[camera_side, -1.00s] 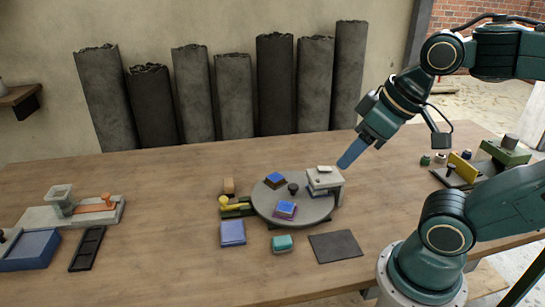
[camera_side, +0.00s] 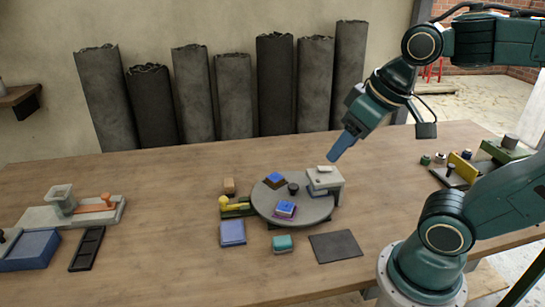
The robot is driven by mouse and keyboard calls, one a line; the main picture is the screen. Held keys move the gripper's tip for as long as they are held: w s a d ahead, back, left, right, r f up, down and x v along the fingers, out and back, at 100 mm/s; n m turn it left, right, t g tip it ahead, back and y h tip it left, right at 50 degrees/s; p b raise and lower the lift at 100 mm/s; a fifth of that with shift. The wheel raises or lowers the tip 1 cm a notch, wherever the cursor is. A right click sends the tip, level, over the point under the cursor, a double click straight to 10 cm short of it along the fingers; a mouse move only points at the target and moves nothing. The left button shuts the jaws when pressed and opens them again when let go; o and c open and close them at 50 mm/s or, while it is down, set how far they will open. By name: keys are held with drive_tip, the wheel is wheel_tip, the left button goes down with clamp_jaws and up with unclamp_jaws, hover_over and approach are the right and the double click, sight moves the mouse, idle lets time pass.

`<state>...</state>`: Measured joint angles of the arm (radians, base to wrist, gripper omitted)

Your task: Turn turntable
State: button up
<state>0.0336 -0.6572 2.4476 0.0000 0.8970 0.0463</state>
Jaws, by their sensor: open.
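The turntable (camera_side: 305,211) is a round grey disc near the middle of the wooden table. A small dark knob (camera_side: 293,188) stands at its centre. On the disc lie a blue-topped block on a brown base (camera_side: 274,179) at the back left and a blue block on a purple base (camera_side: 285,209) at the front. A light grey bridge-like block (camera_side: 325,178) stands at its right edge and covers part of the rim. My gripper (camera_side: 334,155) is open and empty, with blue fingers pointing down and left, above and behind the grey block, apart from the turntable.
A yellow-green handled fixture (camera_side: 236,207) sits left of the disc. A blue block (camera_side: 232,232), a teal block (camera_side: 282,243) and a dark flat pad (camera_side: 335,246) lie in front. Dark sheet rolls (camera_side: 274,85) lean on the wall.

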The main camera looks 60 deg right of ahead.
drive_tip(key=w+d+m+g, duration=0.1)
drive_tip(key=w+d+m, duration=0.2)
drive_tip(key=w, duration=0.4)
drive_tip(key=m+g, duration=0.4)
drive_tip(key=m, duration=0.4)
hover_over(293, 185)
wheel_tip(293, 185, down, 16)
drive_tip(key=shift+s+r, duration=0.1)
drive_tip(key=shift+r, duration=0.05)
wheel_tip(293, 185, down, 14)
drive_tip(key=shift+r, duration=0.1)
clamp_jaws()
